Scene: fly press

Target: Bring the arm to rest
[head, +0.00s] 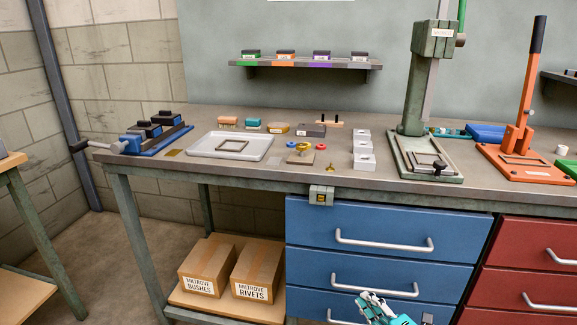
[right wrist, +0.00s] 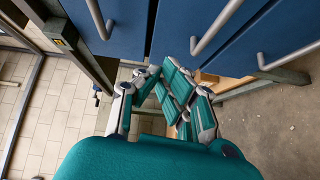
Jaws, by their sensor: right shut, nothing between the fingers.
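My right gripper (head: 372,302) shows at the bottom of the head view, in front of the blue drawers (head: 380,228) and below the bench top. In the right wrist view the teal and grey fingers of the right gripper (right wrist: 178,82) are shut with nothing held. It is apart from the drawer fronts. My left gripper is in neither view.
The workbench (head: 270,174) carries a fly press (head: 420,100), an orange lever press (head: 526,130), a white tray (head: 230,145) and a blue vise (head: 140,140). Drawer handles (head: 384,243) stick out. Cartons (head: 258,270) sit on the lower shelf.

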